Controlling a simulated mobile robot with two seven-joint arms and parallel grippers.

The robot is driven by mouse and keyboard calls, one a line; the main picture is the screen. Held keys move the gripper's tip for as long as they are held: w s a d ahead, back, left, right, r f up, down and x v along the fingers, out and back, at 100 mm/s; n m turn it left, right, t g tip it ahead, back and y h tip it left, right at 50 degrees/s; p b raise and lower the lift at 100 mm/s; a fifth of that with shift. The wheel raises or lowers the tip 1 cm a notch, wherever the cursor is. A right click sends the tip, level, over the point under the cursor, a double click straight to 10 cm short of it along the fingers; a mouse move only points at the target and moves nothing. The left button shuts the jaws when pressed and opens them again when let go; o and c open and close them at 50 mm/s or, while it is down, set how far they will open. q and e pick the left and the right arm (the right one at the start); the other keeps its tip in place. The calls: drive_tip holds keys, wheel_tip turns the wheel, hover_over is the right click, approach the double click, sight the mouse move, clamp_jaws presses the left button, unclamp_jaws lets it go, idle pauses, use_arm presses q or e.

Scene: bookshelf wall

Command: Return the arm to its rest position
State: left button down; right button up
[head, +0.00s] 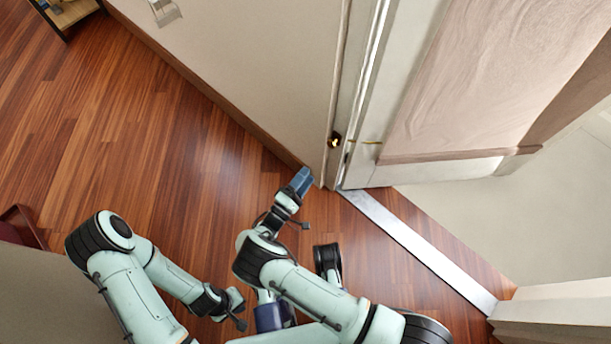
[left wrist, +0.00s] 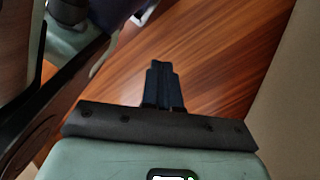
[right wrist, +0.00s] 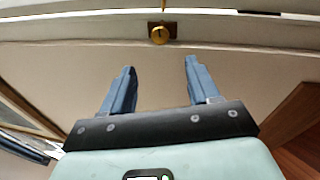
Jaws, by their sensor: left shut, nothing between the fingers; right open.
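My right gripper (head: 302,181) has blue fingers and reaches toward the foot of the wall beside the doorway in the head view. In the right wrist view its two fingers (right wrist: 159,85) are spread apart with nothing between them. My left arm is low at the left in the head view, bent, with its wrist near my body. In the left wrist view my left gripper (left wrist: 162,82) has its dark fingers together and empty, above the wood floor. Its fingertips are not clear in the head view.
A metal threshold strip (head: 420,248) crosses the floor. A pale wall (head: 240,70) stands ahead. The wood floor (head: 120,130) at the left is clear.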

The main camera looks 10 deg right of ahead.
use_arm(q)
drive_tip(key=shift+s+a, duration=0.3)
use_arm(e)
drive_tip(key=shift+s+a+f, duration=0.15)
drive_tip(key=shift+s+a, duration=0.25)
drive_tip(key=shift+a, duration=0.05)
use_arm(q)
drive_tip(key=shift+w, duration=0.1)
use_arm(e)
drive_tip(key=shift+d, duration=0.1)
